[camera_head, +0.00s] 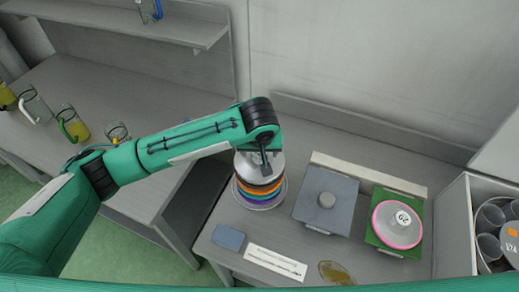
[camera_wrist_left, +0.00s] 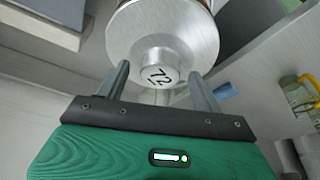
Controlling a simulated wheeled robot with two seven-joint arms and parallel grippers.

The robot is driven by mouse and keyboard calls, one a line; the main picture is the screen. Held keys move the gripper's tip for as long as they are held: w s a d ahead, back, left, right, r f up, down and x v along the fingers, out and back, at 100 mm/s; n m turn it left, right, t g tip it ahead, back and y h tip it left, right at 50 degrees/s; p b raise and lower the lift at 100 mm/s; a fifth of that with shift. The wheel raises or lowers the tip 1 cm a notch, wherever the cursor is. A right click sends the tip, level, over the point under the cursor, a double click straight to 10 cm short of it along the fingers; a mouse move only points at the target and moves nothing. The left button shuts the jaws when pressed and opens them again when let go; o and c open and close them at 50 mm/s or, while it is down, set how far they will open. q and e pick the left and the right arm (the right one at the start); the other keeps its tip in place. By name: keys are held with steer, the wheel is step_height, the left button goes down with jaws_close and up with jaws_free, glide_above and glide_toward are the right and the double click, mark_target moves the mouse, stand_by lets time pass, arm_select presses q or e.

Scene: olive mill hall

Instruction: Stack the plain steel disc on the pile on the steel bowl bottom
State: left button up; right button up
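The plain steel disc (camera_head: 245,163) lies on top of the pile, partly hidden by my left gripper. Under it the pile shows orange, dark, teal and purple layers (camera_head: 262,192), standing on the round steel bowl bottom (camera_head: 239,197). My left gripper (camera_head: 264,172) is over the disc. Its fingers (camera_wrist_left: 160,74) are apart on either side of the knob, with visible gaps. My right gripper is in neither view.
A blue pad (camera_head: 228,238), a white label strip (camera_head: 276,263) and an oily patch (camera_head: 336,272) lie in front. A crate of cups (camera_head: 458,235) is at right.

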arm_select(q)
steer(key=b+v, duration=0.2)
steer(key=v, duration=1.2)
steer(key=shift+f, duration=0.1)
